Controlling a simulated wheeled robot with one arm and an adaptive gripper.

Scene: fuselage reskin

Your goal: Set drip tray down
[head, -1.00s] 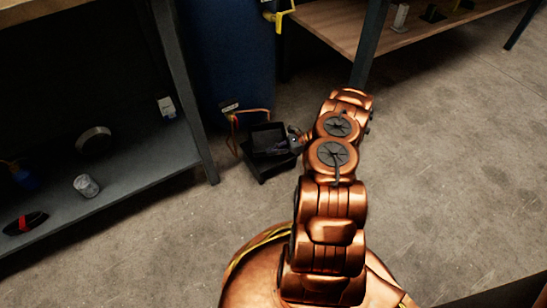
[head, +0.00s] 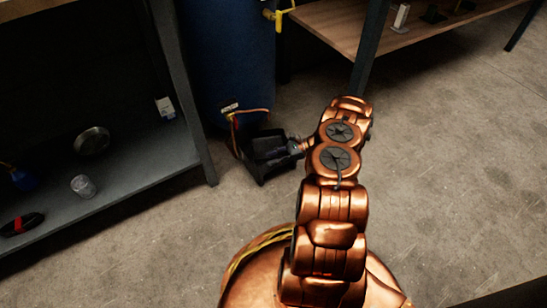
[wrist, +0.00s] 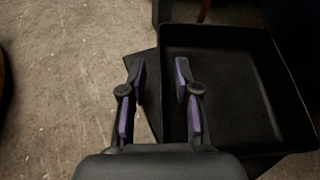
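The drip tray (wrist: 220,75) is a black, square, open-topped tray at the right of the wrist view. In the head view the tray (head: 268,146) is low at the foot of the blue tank, just left of my arm's end. A second dark flat piece (wrist: 143,63) shows beneath it, turned at a different angle; the tray seems to rest on it. My gripper (wrist: 161,82) has its two purple-padded fingers apart, on either side of the tray's left wall. A clear gap shows between the pads.
The blue tank (head: 235,65) stands behind the tray, with a copper pipe (head: 252,111) and wires near its base. A dark shelf unit (head: 130,160) holds small items at left. A wooden-topped bench (head: 335,25) stands behind. The concrete floor (head: 450,160) at right is clear.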

